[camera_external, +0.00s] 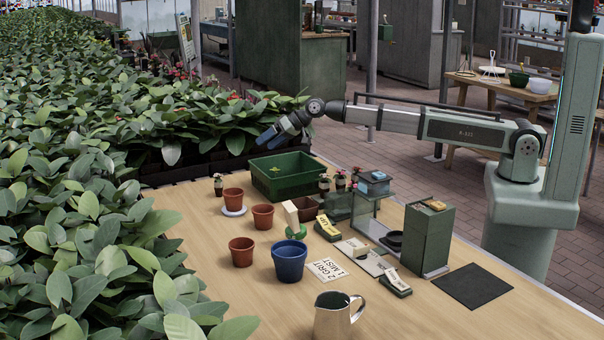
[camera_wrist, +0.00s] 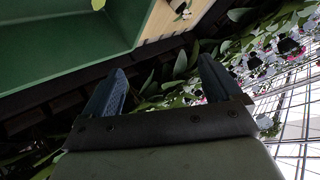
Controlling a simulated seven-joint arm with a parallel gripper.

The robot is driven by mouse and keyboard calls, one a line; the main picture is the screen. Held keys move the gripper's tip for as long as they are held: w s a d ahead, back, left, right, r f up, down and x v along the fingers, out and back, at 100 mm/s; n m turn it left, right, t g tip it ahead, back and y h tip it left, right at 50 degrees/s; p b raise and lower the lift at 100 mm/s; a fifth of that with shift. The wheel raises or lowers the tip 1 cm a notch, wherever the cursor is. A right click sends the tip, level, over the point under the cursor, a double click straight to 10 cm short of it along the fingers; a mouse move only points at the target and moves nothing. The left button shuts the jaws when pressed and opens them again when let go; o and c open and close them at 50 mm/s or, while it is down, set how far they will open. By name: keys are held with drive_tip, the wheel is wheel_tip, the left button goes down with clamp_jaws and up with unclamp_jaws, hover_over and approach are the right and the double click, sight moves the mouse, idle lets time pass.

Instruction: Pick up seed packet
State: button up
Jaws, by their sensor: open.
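Several small items on the bench could be seed packets; I cannot tell for sure which is meant. A yellow-labelled one (camera_external: 327,228) lies in the middle. A cream upright piece (camera_external: 291,214) stands behind the blue pot. My gripper (camera_external: 268,140) is high near the bench's far edge, behind the green tray, away from all of these. In the wrist view my gripper (camera_wrist: 160,85) is open, with nothing between its blue fingers.
A green tray (camera_external: 265,184) stands at the bench's far end; it also shows in the wrist view (camera_wrist: 60,50). Terracotta pots (camera_external: 241,251), a blue pot (camera_external: 289,262) and a metal jug (camera_external: 334,316) stand nearer. Dense leafy plants (camera_external: 90,150) line the left.

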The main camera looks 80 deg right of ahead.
drive_tip(key=s+a+n+g, duration=0.25)
drive_tip(key=s+a, duration=0.25)
drive_tip(key=a, duration=0.5)
drive_tip(key=s+a+n+g, duration=0.1)
drive_tip(key=s+a+n, duration=0.35)
drive_tip(key=a, duration=0.55)
drive_tip(key=n+g, duration=0.3)
drive_tip(key=n, duration=0.2)
approach(291, 229)
drive_tip(key=shift+w+f+h, duration=0.4)
drive_tip(key=shift+w+f, duration=0.3)
drive_tip(key=shift+f, duration=0.3)
drive_tip(key=shift+w+x, duration=0.2)
drive_tip(key=shift+x, duration=2.45)
drive_tip(key=shift+a+r, duration=0.15)
drive_tip(key=c, duration=1.1)
drive_tip(key=shift+r, duration=0.1)
